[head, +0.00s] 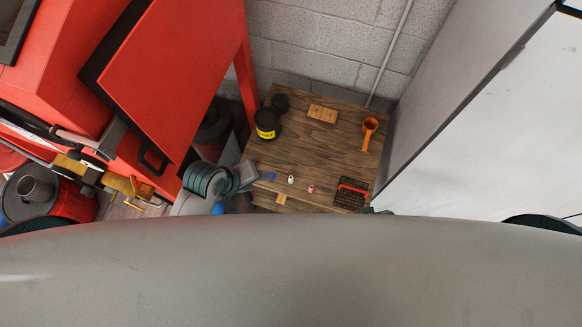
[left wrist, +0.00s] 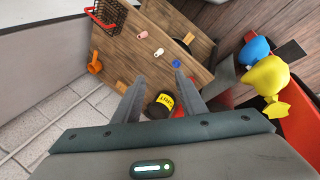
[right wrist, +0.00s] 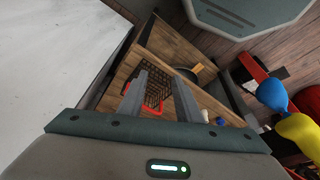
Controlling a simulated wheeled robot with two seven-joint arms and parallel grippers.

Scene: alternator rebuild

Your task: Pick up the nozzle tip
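Three small pieces stand apart on the wooden table: a blue one (head: 272,176), a white one (head: 291,179) and a pink one (head: 311,188). I cannot tell which is the nozzle tip. In the left wrist view the pink (left wrist: 143,35), white (left wrist: 159,52) and blue (left wrist: 176,63) pieces lie beyond the fingertips. My left gripper (left wrist: 160,76) is open and empty; in the head view it (head: 247,174) is at the table's left edge, nearest the blue piece. My right gripper (right wrist: 160,78) is open and empty, with a black basket (right wrist: 155,92) beyond its fingers.
The wooden table (head: 330,150) has a black jar with a yellow label (head: 267,124), a wooden block (head: 322,114), an orange cup-like thing (head: 369,130) and the red-handled basket (head: 350,196). A red cabinet (head: 165,75) stands left. The table's middle is clear.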

